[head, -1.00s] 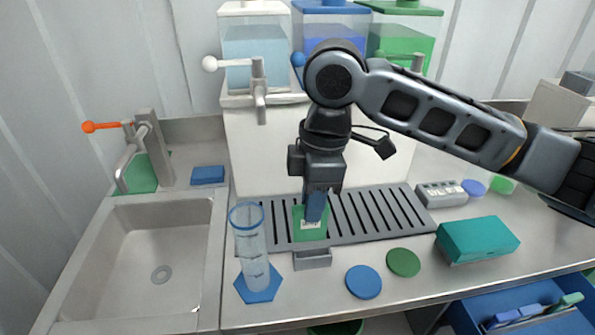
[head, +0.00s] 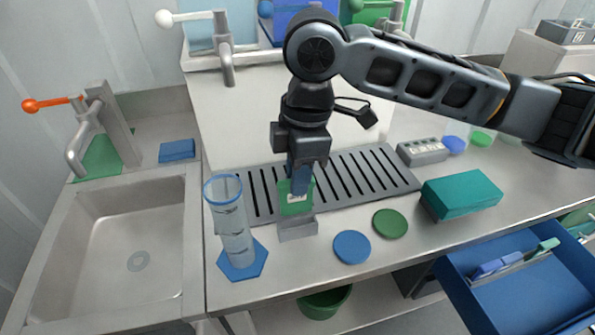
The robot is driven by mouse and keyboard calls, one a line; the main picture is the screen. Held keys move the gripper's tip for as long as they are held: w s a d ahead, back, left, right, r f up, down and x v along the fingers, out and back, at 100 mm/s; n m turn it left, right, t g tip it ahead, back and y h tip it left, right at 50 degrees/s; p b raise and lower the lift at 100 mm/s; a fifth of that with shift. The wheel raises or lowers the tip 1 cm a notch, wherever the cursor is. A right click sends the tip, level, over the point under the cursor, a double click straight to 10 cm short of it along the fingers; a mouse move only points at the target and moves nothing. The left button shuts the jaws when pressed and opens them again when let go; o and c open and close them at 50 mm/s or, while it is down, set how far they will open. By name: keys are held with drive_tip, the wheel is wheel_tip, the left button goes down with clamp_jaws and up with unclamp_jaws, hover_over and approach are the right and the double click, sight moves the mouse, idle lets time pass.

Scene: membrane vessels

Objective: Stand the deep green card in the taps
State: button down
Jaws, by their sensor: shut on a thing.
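The deep green card (head: 295,205), with a white label, is upright in my gripper (head: 300,182). My gripper points down and is shut on the card's upper part, hiding some of it. The card's lower edge meets the top of a small grey holder block (head: 298,230) in the picture. I cannot tell whether the edge is in a slot or just above or behind it. The taps at the back include a grey tap with a white knob (head: 225,60) and a sink tap with an orange knob (head: 100,120).
A clear cylinder (head: 232,225) on a blue hexagonal base stands close left of the holder. Blue (head: 352,247) and green (head: 390,223) discs and a teal box (head: 461,194) lie to the right. A slotted grey grate (head: 350,180) is behind. A blue drawer (head: 520,290) is open below.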

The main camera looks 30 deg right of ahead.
sight(296, 212)
drive_tip(key=shift+f+b, duration=2.2)
drive_tip(key=shift+f, duration=0.9)
drive_tip(key=shift+f, duration=0.2)
drive_tip(key=c, duration=0.9)
unclamp_jaws()
drive_tip(key=shift+c, duration=0.2)
drive_tip(key=shift+s+d+r, duration=0.1)
drive_tip(key=shift+d+r, duration=0.1)
drive_tip(key=shift+r, duration=1.75)
drive_tip(key=shift+d+r, duration=0.15)
drive_tip(key=shift+r, duration=1.8)
drive_tip(key=shift+s, duration=0.1)
